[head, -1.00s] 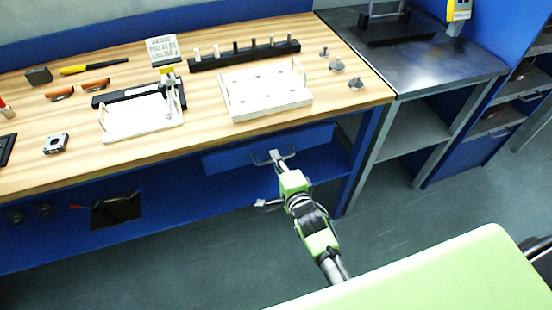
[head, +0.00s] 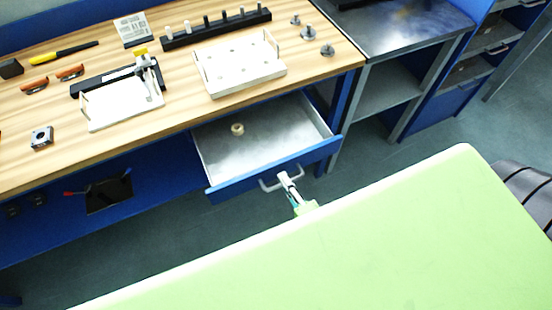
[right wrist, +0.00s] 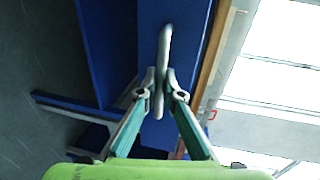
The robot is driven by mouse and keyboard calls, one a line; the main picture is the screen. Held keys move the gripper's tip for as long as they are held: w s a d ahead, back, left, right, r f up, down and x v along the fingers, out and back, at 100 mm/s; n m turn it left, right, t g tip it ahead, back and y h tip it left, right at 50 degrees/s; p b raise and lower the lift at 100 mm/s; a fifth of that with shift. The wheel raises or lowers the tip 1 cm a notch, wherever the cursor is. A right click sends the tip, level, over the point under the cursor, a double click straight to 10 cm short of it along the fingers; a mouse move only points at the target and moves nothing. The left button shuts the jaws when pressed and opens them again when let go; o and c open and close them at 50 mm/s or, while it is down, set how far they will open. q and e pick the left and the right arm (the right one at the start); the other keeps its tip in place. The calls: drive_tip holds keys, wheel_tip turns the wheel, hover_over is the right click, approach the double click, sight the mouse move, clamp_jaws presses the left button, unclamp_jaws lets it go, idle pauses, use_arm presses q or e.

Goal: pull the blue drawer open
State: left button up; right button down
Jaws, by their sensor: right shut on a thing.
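The blue drawer (head: 262,178) under the wooden workbench stands pulled out, and its grey metal inside shows in the head view. A small tan ring-shaped part (head: 237,129) lies in it near the back. My right gripper (head: 287,178) is at the drawer's grey bar handle (head: 267,186). In the right wrist view, the gripper's fingers (right wrist: 159,90) are shut on the handle (right wrist: 164,50), in front of the blue drawer front (right wrist: 185,45). Most of my right arm is hidden behind my green body panel. My left gripper is not in view.
The wooden bench top (head: 190,108) holds white trays (head: 240,65), a black peg rack (head: 215,28) and several tools. A steel table (head: 415,28) stands to the right. Grey floor (head: 385,150) is free in front of the bench.

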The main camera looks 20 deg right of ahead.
drive_tip(key=shift+s+d, duration=0.1)
drive_tip(key=shift+s, duration=1.65)
drive_tip(key=c, duration=2.2)
unclamp_jaws()
drive_tip(key=s, duration=0.4)
drive_tip(key=s+r, duration=0.1)
drive_tip(key=s, duration=0.3)
drive_tip(key=s+r, duration=0.1)
drive_tip(key=s, duration=0.2)
drive_tip(key=shift+s+d+r, duration=0.15)
drive_tip(key=shift+s+d, duration=0.05)
drive_tip(key=shift+s, duration=0.2)
